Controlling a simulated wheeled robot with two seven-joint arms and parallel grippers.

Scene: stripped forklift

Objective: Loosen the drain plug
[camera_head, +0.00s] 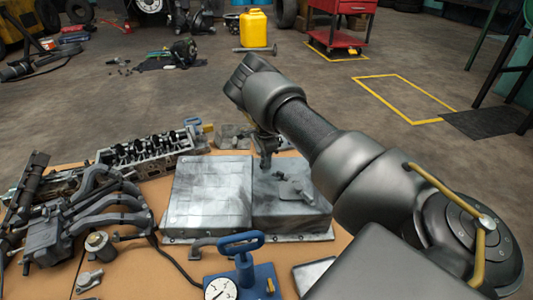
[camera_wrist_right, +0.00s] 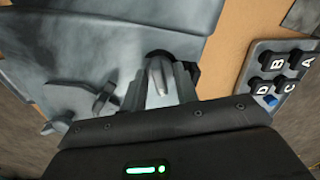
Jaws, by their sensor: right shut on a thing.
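A grey metal oil pan (camera_head: 210,193) lies on the brown workbench, its right part stepped lower. My right gripper (camera_head: 266,160) points down at the far edge of the pan, near its middle. In the right wrist view, the pan (camera_wrist_right: 100,35) fills the left and top. There my right gripper (camera_wrist_right: 165,82) is shut on a small rounded grey piece (camera_wrist_right: 157,72), which looks like the drain plug, in front of a dark round spot. The fingers hide most of it. My left gripper is not in view.
A grey lever-like part (camera_head: 293,190) lies on the pan's lower section. A blue-handled gauge device (camera_head: 245,270) stands in front, with a manifold (camera_head: 85,215) and cylinder head (camera_head: 150,148) to the left. A button box (camera_wrist_right: 275,75) lies beside the pan.

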